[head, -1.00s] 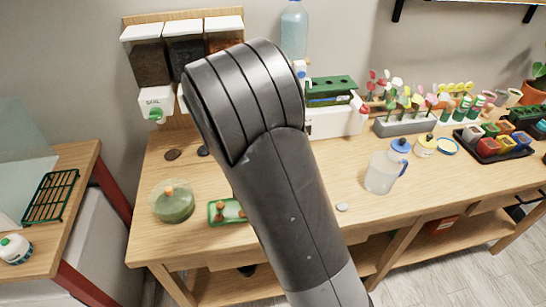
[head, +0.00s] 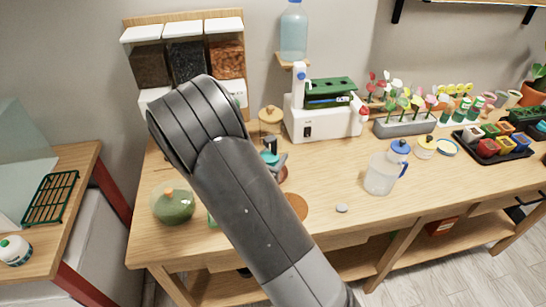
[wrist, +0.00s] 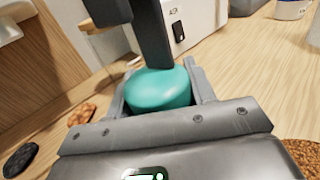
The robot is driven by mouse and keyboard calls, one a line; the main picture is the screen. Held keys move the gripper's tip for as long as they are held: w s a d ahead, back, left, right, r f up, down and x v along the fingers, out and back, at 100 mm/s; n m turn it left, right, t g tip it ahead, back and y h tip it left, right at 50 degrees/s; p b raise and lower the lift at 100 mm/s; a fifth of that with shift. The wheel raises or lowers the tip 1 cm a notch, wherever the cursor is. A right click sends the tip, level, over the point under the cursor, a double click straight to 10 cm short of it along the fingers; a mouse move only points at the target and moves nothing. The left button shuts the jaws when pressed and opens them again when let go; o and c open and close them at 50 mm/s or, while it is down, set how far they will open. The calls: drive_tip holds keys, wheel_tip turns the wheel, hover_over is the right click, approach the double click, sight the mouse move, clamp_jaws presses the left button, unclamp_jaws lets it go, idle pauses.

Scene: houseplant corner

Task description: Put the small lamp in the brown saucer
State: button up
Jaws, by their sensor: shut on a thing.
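The small lamp (wrist: 158,88) has a rounded teal base and a dark upright stem. In the wrist view its base sits between the two grey fingers of my gripper (wrist: 162,95), which is shut on it. The lamp's upper part runs out of the top of that view. In the head view the lamp (head: 270,150) shows small, with grey jaws beside it, just right of my arm. The brown saucer (head: 297,204) appears as a flat brown disc on the bench, nearer the front than the lamp. My arm partly covers it.
A white machine (head: 310,123) and a cork-lidded jar (head: 271,119) stand behind the lamp. A clear jug (head: 382,173) and a grey pebble (head: 341,208) are to the right.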

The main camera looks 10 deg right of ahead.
sight(272, 145)
drive_tip(key=shift+f, duration=0.15)
drive_tip(key=o, duration=1.3)
drive_tip(key=shift+o, duration=0.2)
drive_tip(key=v, duration=0.5)
drive_tip(key=shift+s+a+r, duration=0.1)
drive_tip(key=shift+r, duration=0.3)
wheel_tip(272, 145, up, 5)
drive_tip(key=shift+f, duration=0.1)
drive_tip(key=shift+r, duration=0.85)
